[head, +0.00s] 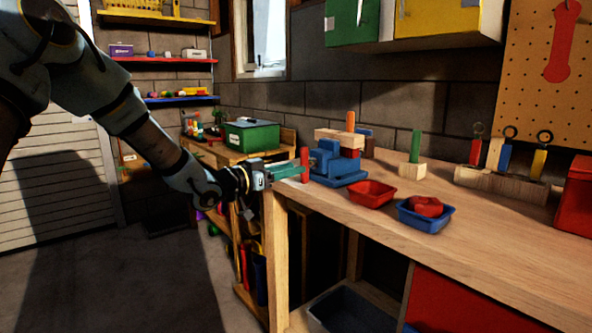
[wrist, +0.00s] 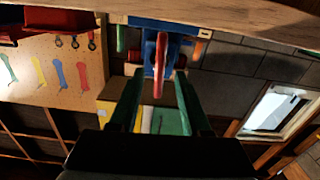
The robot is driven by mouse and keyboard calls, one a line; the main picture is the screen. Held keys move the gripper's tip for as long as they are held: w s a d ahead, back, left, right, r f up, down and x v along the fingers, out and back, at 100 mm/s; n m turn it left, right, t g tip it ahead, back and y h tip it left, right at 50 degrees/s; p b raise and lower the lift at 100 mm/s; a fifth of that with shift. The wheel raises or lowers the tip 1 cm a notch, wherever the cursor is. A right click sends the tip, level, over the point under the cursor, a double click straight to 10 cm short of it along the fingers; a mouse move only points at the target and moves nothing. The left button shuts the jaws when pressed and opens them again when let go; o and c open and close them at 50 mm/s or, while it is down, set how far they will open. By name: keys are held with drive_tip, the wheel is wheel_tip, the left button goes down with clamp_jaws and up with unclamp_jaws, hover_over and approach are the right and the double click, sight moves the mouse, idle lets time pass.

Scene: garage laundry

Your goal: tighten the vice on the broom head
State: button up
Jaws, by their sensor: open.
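The blue vice (head: 326,160) sits at the near left end of the wooden workbench. Its red handle (head: 304,164) stands upright at the vice's left end. A pale wooden block (head: 340,138), seemingly the broom head, lies across the top of the vice. My gripper (head: 298,171) has green fingers and reaches in from the left at handle height. In the wrist view, the red handle (wrist: 160,66) shows between the two open fingers (wrist: 156,80), with the blue vice (wrist: 149,48) behind it. I cannot tell whether either finger touches the handle.
A red tray (head: 371,193) and a blue tray (head: 425,218) holding a red item stand right of the vice. A green block on a wooden base (head: 413,169) stands behind them. A green box (head: 252,136) sits on the lower bench.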

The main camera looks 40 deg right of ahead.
drive_tip(key=a, duration=0.8)
drive_tip(key=shift+w+a+b, duration=0.2)
drive_tip(key=shift+b, duration=0.15)
drive_tip(key=shift+d, duration=0.1)
